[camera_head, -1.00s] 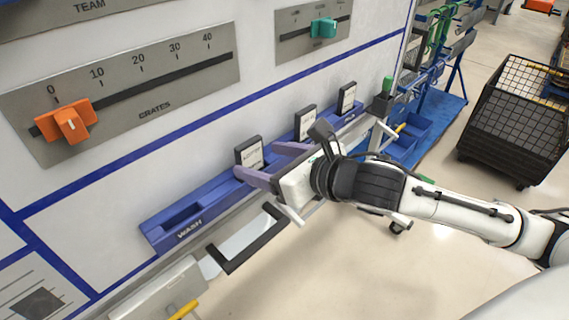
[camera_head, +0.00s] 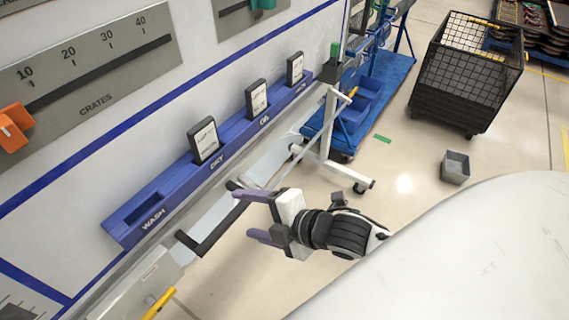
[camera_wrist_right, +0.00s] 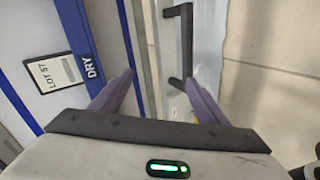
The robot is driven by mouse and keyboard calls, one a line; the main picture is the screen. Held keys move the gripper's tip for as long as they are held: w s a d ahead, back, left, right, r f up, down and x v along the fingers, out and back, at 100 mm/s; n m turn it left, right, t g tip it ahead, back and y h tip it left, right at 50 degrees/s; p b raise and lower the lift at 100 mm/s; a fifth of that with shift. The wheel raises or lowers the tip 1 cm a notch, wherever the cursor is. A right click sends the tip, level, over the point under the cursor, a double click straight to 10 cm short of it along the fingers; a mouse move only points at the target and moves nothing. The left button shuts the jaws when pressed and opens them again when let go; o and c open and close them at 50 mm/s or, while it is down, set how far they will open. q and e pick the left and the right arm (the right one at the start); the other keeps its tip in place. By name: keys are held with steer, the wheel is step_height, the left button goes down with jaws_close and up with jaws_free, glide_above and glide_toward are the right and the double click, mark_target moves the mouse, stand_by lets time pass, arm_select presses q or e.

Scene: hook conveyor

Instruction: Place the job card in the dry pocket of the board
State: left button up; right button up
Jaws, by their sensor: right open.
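The job card (camera_head: 205,141) is a white card in a black frame. It stands upright, leaning slightly, in the pocket marked DRY on the blue board (camera_head: 172,185). In the right wrist view the job card (camera_wrist_right: 52,73) reads LOT 57, beside the DRY label. My right gripper (camera_head: 250,215) has purple fingers spread open with nothing between them. It is apart from the card, in front of and below the board. In the right wrist view the gripper (camera_wrist_right: 160,82) is also open and empty. My left gripper is in neither view.
Two similar framed cards stand in pockets further right, one (camera_head: 257,98) and another (camera_head: 295,68). The WASH pocket (camera_head: 146,208) at the left is empty. A black handle (camera_head: 212,228) sticks out below the board. A white stand (camera_head: 325,145), a mesh cart (camera_head: 465,75) and a grey bin (camera_head: 455,166) are to the right.

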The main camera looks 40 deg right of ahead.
steer(key=s+a+f+m+g+h, duration=0.1)
steer(key=s+f+m+g+h, duration=0.1)
steer(key=s+f+m, duration=1.2)
step_height(320, 180, down, 3)
steer(key=m, duration=0.3)
steer(key=shift+g, duration=0.4)
